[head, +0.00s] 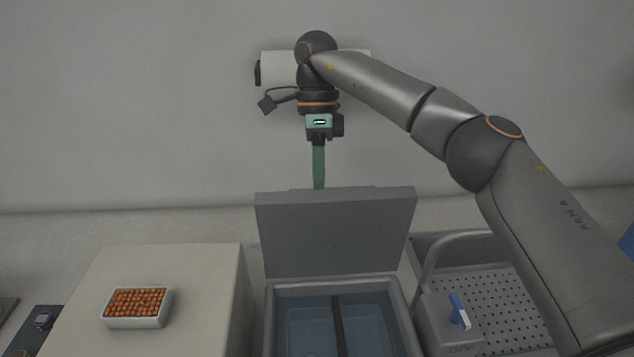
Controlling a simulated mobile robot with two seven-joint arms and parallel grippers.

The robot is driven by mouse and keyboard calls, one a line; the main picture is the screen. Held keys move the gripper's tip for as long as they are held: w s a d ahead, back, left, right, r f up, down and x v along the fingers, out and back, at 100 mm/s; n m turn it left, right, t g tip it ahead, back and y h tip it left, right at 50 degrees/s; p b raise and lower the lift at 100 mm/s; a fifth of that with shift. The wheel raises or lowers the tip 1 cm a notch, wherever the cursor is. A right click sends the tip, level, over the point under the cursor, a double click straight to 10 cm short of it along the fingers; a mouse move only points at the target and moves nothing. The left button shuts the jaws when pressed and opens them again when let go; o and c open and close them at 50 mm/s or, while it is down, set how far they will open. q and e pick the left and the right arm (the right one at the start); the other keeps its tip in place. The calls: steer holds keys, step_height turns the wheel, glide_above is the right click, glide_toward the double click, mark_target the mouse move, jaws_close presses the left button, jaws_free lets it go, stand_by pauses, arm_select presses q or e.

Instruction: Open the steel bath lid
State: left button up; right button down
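The steel bath (406,318) stands at the lower middle of the head view, with bluish liquid and a dark bar across its inside. Its grey lid (336,236) stands raised and upright at the back edge of the bath. My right gripper (319,187) points down just behind the lid's top edge. Its green fingers show above the lid, and their tips are hidden behind it. I cannot tell whether the fingers are apart or touch the lid. My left gripper is not in view.
A white tray of small orange pieces (137,301) sits on a beige block (190,270) at left. A perforated drain board (490,275) with a curved faucet (428,258) and a blue-and-white lever (459,310) is at right. A white roll (279,66) is on the wall behind my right wrist.

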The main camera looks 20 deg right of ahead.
steer(key=shift+w+f, duration=0.15)
steer(key=shift+f, duration=0.15)
stand_by(0.4)
steer(key=c, duration=0.9)
jaws_free()
steer(key=shift+w+d, duration=0.1)
steer(key=shift+o, duration=0.3)
steer(key=shift+r, duration=0.1)
steer(key=shift+r, duration=0.1)
steer(key=s+r, duration=0.1)
steer(key=r, duration=0.1)
steer(key=s+a+r, duration=0.1)
steer(key=r, duration=0.2)
steer(key=s+r, duration=0.2)
steer(key=r, duration=0.1)
steer(key=shift+a+r, duration=0.1)
steer(key=shift+a, duration=0.1)
steer(key=s+a+r+b, duration=0.1)
steer(key=s+a+r, duration=0.2)
steer(key=s, duration=0.6)
steer(key=shift+s+r+b, duration=0.2)
steer(key=shift+r+b, duration=0.1)
steer(key=shift+r, duration=0.55)
